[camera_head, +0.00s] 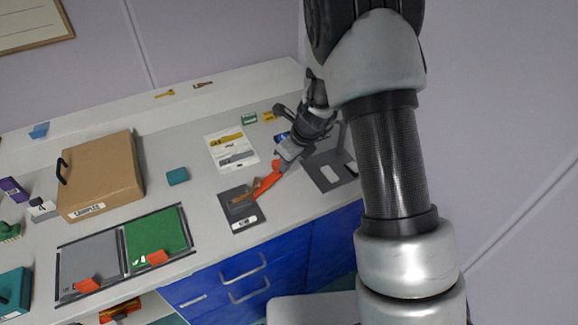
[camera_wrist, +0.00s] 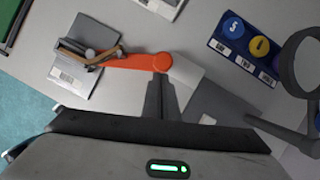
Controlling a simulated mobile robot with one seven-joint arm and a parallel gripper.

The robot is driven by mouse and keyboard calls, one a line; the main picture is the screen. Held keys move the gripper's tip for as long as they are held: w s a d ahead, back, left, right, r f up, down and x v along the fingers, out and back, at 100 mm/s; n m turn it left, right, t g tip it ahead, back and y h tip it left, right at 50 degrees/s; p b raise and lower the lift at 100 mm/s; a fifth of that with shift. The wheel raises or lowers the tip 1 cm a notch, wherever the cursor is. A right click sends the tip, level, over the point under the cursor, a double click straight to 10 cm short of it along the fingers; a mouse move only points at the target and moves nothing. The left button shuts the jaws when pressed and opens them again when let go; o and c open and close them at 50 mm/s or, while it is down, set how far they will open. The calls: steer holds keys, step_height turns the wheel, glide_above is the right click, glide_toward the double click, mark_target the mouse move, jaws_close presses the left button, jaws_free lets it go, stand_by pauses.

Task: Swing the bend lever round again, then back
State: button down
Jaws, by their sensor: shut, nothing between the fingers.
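The orange bend lever (camera_head: 268,180) reaches from a small grey plate (camera_head: 250,216) toward my gripper (camera_head: 286,157). In the wrist view the lever (camera_wrist: 130,62) lies nearly level across the picture, with its round end at the right. A tan strip (camera_wrist: 104,56) lies over the grey plate (camera_wrist: 76,78) at its left end. My gripper (camera_wrist: 161,98) is shut and empty, with its fingertips right at the lever's round end. I cannot tell whether they touch it. In the head view my wrist partly hides this spot.
A blue panel with round knobs (camera_wrist: 243,48) and a dark ring (camera_wrist: 304,62) stand right of my gripper. A printed sheet (camera_head: 231,150) lies behind the lever. A brown box (camera_head: 102,172) and a green mat (camera_head: 157,238) are to the left. Blue drawers (camera_head: 240,268) are below the front edge.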

steer(key=shift+w+a+n+p, duration=0.35)
steer(key=shift+w+a+n, duration=0.15)
steer(key=shift+w+n, duration=0.4)
steer(key=shift+a+g+y, duration=0.1)
steer(key=shift+g+y, duration=0.2)
